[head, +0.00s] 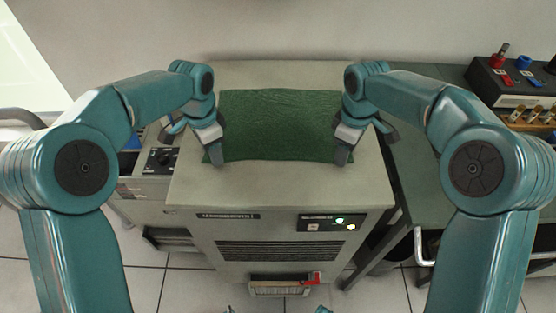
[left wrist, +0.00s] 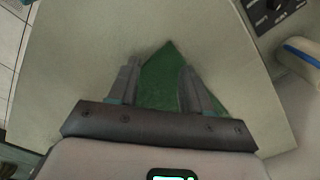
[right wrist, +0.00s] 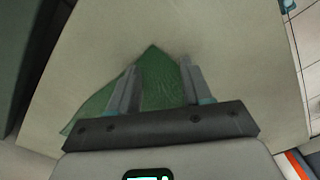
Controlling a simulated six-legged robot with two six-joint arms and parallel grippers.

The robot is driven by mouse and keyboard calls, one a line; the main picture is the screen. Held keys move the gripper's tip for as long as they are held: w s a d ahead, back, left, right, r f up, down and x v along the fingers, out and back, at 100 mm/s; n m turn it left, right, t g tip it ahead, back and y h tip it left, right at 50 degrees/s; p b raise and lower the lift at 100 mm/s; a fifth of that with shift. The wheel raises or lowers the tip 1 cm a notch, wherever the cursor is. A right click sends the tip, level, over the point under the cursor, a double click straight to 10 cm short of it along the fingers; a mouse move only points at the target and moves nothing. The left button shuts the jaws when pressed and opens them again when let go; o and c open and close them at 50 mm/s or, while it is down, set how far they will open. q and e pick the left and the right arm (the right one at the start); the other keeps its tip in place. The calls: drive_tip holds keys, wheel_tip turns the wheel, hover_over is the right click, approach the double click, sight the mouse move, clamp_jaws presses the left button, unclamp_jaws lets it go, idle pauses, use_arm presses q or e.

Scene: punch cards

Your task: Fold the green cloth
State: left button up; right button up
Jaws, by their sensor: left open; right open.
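The green cloth (head: 280,125) lies flat and spread out on top of the grey cabinet (head: 285,188). My left gripper (head: 214,158) is open at the cloth's near left corner. In the left wrist view that corner of the cloth (left wrist: 162,80) shows between the two fingers (left wrist: 160,85). My right gripper (head: 345,152) is open at the near right corner. In the right wrist view that corner of the cloth (right wrist: 155,80) lies between the fingers (right wrist: 158,85). Whether the fingers touch the cloth I cannot tell.
A dark box with red and blue parts (head: 510,82) stands on the bench at the right. A lower grey unit with a black dial panel (head: 163,158) is at the left. The cabinet's front strip is clear. A wall (head: 270,30) is behind.

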use_arm(q)
drive_tip(key=shift+w+f, duration=0.1)
drive_tip(key=shift+f, duration=0.05)
use_arm(e)
drive_tip(key=shift+w+a+f, duration=0.1)
drive_tip(key=shift+f, duration=0.05)
use_arm(q)
drive_tip(key=shift+f+b, duration=0.25)
drive_tip(key=shift+b, duration=0.1)
use_arm(e)
drive_tip(key=shift+f, duration=0.25)
use_arm(q)
drive_tip(key=shift+r, duration=0.1)
drive_tip(key=shift+c, duration=1.1)
use_arm(e)
drive_tip(key=shift+r, duration=0.1)
drive_tip(key=shift+c, duration=1)
use_arm(q)
clamp_jaws()
use_arm(e)
clamp_jaws()
use_arm(q)
drive_tip(key=shift+r, duration=0.1)
use_arm(e)
drive_tip(key=shift+r, duration=0.1)
